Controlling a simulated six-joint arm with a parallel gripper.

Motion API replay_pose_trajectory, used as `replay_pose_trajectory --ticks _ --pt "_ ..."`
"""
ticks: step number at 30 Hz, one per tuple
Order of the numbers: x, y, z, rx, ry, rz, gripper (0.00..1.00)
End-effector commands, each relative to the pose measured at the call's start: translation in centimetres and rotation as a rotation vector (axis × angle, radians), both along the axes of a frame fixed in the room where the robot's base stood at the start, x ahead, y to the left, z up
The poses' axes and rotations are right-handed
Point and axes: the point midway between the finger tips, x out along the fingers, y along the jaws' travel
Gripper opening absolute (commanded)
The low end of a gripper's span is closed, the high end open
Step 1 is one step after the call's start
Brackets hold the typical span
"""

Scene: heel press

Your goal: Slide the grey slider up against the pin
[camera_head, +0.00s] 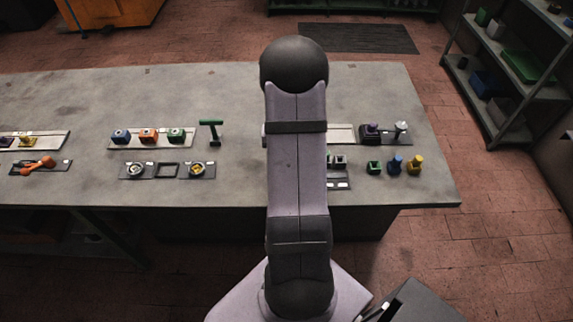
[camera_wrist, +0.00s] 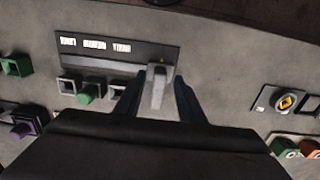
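The grey slider (camera_wrist: 157,84) is a light grey upright block at the right end of a grey rail (camera_wrist: 100,66) on a dark panel, in the wrist view. My gripper (camera_wrist: 157,92) is open, with one dark finger on each side of the slider and a gap showing on both sides. The pin cannot be made out clearly; a tiny yellowish mark shows just behind the slider's top. In the head view my arm hides the slider, and only the right end of the dark panel (camera_head: 340,184) shows.
Beside the rail are square sockets (camera_wrist: 67,87) and a green block (camera_wrist: 88,96). A panel with a yellow knob (camera_head: 197,170) lies left.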

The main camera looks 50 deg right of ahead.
Motion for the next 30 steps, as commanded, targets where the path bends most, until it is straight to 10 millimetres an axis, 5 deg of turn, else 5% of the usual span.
replay_pose_trajectory --ticks 16,21,30 --pt "0.0 0.0 -2.1 -0.001 -0.001 0.0 0.36" --pt "0.0 0.0 -2.1 -0.001 -0.001 0.0 0.0" --pt "-1.1 -1.2 -2.0 -0.001 -0.001 -0.005 0.0"
